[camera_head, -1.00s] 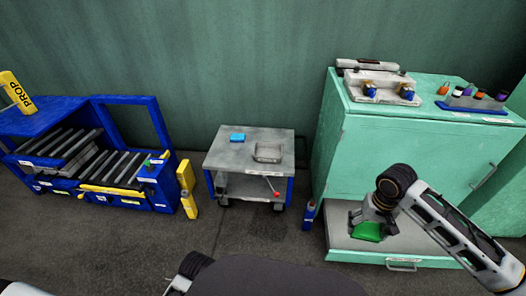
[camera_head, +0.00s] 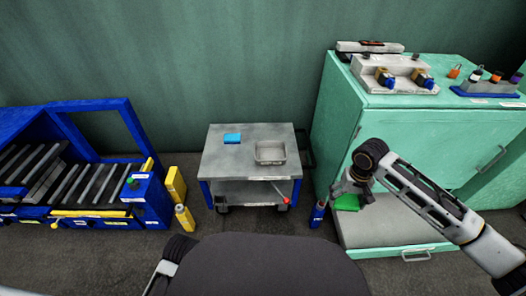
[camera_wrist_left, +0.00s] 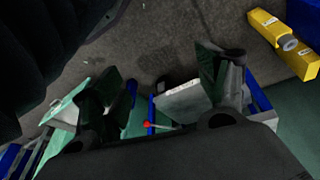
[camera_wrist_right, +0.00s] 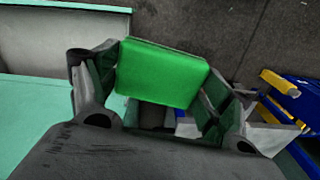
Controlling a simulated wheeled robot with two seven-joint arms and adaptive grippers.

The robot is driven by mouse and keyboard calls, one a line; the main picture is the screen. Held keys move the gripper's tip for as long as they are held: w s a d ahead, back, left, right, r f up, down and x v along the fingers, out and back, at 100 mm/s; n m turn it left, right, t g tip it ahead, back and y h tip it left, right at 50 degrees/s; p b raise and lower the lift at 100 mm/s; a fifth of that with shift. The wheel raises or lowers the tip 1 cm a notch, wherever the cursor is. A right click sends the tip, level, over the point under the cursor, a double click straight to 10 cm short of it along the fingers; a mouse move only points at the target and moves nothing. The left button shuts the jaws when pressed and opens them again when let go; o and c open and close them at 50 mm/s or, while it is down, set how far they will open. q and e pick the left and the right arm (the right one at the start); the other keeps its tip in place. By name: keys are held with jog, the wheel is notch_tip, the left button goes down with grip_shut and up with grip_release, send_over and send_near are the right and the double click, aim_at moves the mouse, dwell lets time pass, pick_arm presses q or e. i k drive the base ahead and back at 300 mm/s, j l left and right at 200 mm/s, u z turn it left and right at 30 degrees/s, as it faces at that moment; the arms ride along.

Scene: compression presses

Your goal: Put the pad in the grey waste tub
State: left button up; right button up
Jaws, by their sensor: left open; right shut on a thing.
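The green pad (camera_head: 347,203) is in my right gripper (camera_head: 352,193), in front of the open drawer of the green cabinet in the head view. The right wrist view shows the pad (camera_wrist_right: 160,75) between the two fingers, which are shut on it. A small grey tub (camera_head: 270,153) stands on top of the grey trolley, left of the right gripper and apart from it; it looks empty. My left gripper (camera_wrist_left: 165,80) is open and empty in the left wrist view. In the head view only part of the left arm shows at the bottom edge.
The trolley (camera_head: 217,165) also bears a blue block (camera_head: 232,138). The green cabinet (camera_head: 415,140) has a pulled-out bottom drawer (camera_head: 385,235). A blue bottle (camera_head: 317,214) stands between trolley and cabinet. A blue rack (camera_head: 105,225) and yellow items (camera_head: 184,217) are at left. Floor before the trolley is clear.

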aim_at(271, 156)
jog(key=i+j, duration=0.25)
jog(key=j, duration=0.15)
jog(key=i+j, duration=0.45)
jog(key=j, duration=0.3)
jog(key=i+j, duration=0.25)
jog(key=j+z, duration=0.05)
jog(key=j, duration=0.05)
